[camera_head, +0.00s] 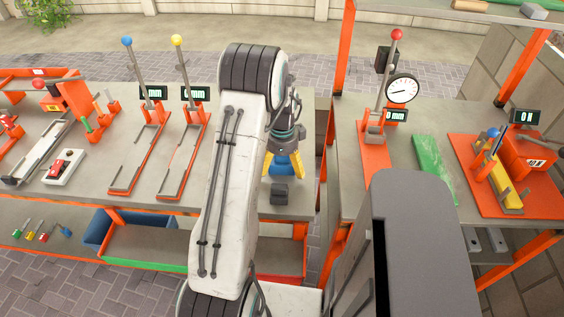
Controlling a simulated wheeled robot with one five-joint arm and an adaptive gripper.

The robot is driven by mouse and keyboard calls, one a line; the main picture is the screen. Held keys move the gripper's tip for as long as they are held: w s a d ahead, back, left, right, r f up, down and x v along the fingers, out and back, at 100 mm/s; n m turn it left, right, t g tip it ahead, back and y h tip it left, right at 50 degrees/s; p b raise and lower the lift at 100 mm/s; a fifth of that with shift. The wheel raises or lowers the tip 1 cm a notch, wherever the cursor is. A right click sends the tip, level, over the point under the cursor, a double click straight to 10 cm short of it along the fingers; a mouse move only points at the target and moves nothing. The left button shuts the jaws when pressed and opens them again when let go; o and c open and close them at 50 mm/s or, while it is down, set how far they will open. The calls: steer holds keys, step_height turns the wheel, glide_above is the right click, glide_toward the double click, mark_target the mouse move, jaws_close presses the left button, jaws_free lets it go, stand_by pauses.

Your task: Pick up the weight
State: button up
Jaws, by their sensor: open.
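A small dark grey block (280,195), which looks like the weight, sits on the grey bench top near its front edge, just right of my arm. My gripper (284,170) points down from my dark wrist, just above and behind the block in the picture. Yellow and blue parts show at its end, and I cannot tell whether all of the blue belongs to it. The gripper is open, and the block looks free of it. My white arm hides the bench to the left of the block.
Two lever fixtures, with a blue knob (127,41) and a yellow knob (177,40), stand left of my arm. A dial gauge (402,88) stands on the right bench. A gap separates the benches.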

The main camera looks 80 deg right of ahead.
steer(key=shift+f, duration=0.45)
steer(key=c, duration=1.2)
steer(key=shift+d+r, duration=0.1)
steer(key=shift+r, duration=0.05)
steer(key=shift+c, duration=0.8)
